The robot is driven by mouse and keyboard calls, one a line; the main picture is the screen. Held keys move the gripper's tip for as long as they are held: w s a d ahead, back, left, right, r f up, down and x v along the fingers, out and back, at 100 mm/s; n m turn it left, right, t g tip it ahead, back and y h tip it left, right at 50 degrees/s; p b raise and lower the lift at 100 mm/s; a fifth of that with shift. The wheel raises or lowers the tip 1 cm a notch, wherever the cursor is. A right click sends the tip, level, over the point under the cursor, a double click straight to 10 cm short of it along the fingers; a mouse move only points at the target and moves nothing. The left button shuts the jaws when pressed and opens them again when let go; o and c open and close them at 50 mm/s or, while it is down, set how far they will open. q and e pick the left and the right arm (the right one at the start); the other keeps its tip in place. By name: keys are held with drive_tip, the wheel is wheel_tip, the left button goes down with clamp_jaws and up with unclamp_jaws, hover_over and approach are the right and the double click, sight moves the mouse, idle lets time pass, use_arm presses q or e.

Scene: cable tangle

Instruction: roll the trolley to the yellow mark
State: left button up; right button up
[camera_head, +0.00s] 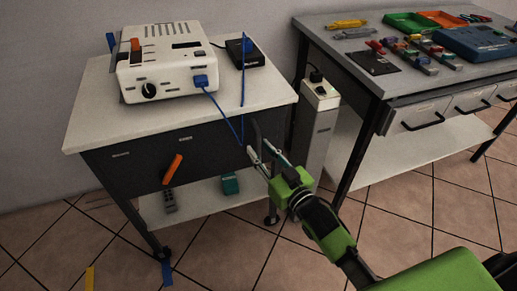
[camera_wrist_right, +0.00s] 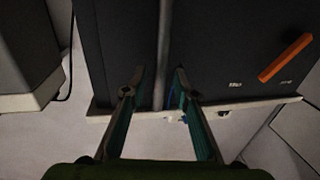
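The trolley (camera_head: 92,132) has a white top, a dark drawer body, a lower shelf and castors; it stands at left against the wall. A dark upright handle (camera_head: 256,132) is at its right front corner. My right gripper (camera_head: 258,155) is at this handle, fingers open. In the right wrist view a grey upright bar (camera_wrist_right: 162,50) passes between the two spread fingertips (camera_wrist_right: 155,80); contact cannot be told. The yellow mark (camera_head: 89,279) is a strip on the floor at the lower left edge. My left gripper is not in view.
A white device (camera_head: 165,70) on the trolley has a blue cable (camera_head: 222,112) hanging down the front. A blue mark (camera_head: 167,273) lies by the front castor. A white power pillar (camera_head: 318,125) and a workbench (camera_head: 350,60) stand close at right. Floor in front is clear.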

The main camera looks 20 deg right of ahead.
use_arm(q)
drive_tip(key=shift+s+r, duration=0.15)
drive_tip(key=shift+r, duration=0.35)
use_arm(e)
drive_tip(key=shift+x, duration=0.85)
drive_tip(key=shift+c, duration=0.4)
clamp_jaws()
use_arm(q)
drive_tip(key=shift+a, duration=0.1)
